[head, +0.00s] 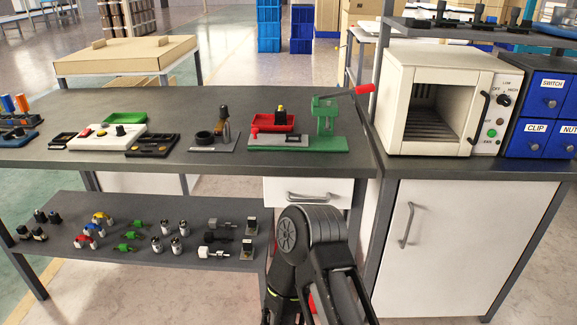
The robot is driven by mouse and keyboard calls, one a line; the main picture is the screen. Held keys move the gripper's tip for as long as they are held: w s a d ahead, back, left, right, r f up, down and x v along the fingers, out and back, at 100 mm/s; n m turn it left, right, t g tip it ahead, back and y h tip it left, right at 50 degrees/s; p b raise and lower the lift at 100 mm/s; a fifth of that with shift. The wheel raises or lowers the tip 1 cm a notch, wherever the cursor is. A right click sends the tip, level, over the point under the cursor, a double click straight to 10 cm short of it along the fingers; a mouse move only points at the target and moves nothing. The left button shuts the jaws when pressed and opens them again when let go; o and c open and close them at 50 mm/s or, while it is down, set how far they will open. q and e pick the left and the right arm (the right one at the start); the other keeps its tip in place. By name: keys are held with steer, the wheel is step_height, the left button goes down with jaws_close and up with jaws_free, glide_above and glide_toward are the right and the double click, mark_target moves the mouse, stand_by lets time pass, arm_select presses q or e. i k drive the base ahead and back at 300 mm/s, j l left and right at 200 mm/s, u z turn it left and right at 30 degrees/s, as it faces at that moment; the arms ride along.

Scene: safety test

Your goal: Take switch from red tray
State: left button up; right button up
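The red tray (264,124) stands on the workbench, at the left end of a green fixture. A small yellow and black piece (281,113), which looks like the switch, shows at the tray's right part. I cannot tell exactly how it sits there. One of my arms rises from the bottom edge in front of the bench, bent at a dark joint, well short of the tray. No gripper fingers show in the head view.
A green press (325,117) with a red-tipped lever stands right of the tray. A grey plate with dark parts (214,143) lies to the left. A white oven (440,95) and blue labelled drawers (543,103) stand at the right. A lower shelf (150,205) holds several small parts.

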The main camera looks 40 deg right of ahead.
mark_target(279, 115)
steer(key=z, duration=1.7)
steer(key=i+l, duration=0.25)
steer(key=i, duration=0.15)
steer(key=i+l+z, duration=0.1)
steer(key=i+l, duration=0.2)
steer(key=i, duration=0.15)
